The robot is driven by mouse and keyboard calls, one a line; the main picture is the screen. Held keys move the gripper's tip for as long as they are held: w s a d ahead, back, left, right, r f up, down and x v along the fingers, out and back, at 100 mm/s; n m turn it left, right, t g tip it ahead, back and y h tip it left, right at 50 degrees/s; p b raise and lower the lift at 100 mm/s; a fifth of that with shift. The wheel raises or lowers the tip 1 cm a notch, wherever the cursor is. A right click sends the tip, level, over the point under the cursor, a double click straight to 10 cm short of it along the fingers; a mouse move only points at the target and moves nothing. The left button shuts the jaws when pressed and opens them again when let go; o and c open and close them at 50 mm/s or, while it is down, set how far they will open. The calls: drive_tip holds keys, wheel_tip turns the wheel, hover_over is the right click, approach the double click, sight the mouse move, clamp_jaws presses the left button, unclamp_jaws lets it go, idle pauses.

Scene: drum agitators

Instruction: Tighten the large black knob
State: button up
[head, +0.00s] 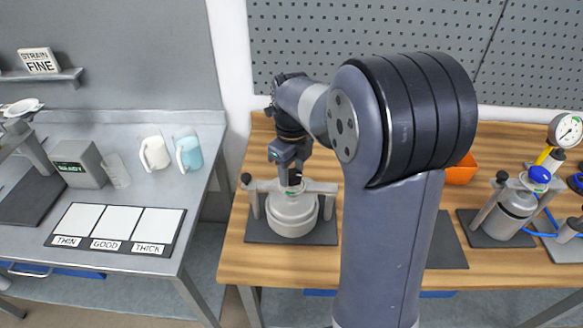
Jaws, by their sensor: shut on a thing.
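A grey metal drum (292,216) stands on a dark mat on the wooden bench, under a light clamp crossbar (318,187). My gripper (292,176) points down over the middle of the crossbar. It is shut on the large black knob (294,179) at the drum's top centre. The knob is mostly hidden by the fingers, so how far it is turned cannot be told. A smaller black knob (246,178) shows at the crossbar's left end, apart from my gripper.
My arm hides much of the bench centre. To the right are an orange bin (462,170), a second clamped canister (517,207) with a blue knob, and a gauge (566,131). A grey table (190,214) with mugs and a labelled panel stands left, across a gap.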

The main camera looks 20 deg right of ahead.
sight(292, 174)
drive_tip(key=shift+w+r+m, duration=0.1)
drive_tip(key=shift+r+m, duration=0.15)
drive_tip(key=shift+m, duration=0.95)
drive_tip(key=o, duration=1)
drive_tip(key=shift+f, duration=0.15)
wheel_tip(292, 174, up, 11)
drive_tip(key=shift+b, duration=0.45)
drive_tip(key=shift+f, duration=0.1)
